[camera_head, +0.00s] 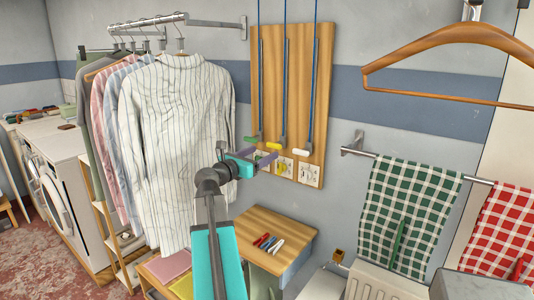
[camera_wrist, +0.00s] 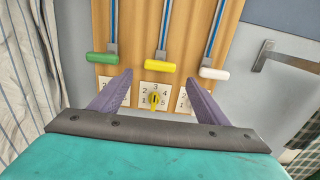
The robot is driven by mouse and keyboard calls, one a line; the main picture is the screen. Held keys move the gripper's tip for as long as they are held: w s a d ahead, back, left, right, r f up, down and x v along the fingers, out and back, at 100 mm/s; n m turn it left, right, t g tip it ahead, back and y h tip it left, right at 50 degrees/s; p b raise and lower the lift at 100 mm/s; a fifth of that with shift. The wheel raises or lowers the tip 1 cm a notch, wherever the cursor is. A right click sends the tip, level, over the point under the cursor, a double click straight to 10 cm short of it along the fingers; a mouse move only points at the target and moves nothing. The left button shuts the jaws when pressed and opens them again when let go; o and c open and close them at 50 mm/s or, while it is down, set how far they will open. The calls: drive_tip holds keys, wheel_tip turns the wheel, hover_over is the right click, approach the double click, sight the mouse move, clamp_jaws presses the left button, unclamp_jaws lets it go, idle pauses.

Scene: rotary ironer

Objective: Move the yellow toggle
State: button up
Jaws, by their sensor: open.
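A yellow toggle (camera_wrist: 160,68), a short horizontal bar, hangs at the lower end of the middle blue cord on a wooden wall board; it also shows in the head view (camera_head: 275,146). My gripper (camera_wrist: 160,78) is open and empty, its purple fingers spread below and to either side of the toggle in the wrist view. In the head view my gripper (camera_head: 262,156) is in front of the lower part of the board. I cannot tell the exact depth between fingers and toggle. A yellow knob (camera_wrist: 154,99) sits on the numbered plate below the toggle, between the fingers.
A green toggle (camera_wrist: 102,58) hangs left of the yellow one and a white toggle (camera_wrist: 214,73) right. The wooden board (camera_head: 269,80) carries several numbered plates. Hanging shirts (camera_head: 180,130) are on the left, a towel rail (camera_head: 358,152) on the right, and a small wooden table (camera_head: 293,230) below.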

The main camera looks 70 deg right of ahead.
drive_tip(key=shift+v, duration=2.65)
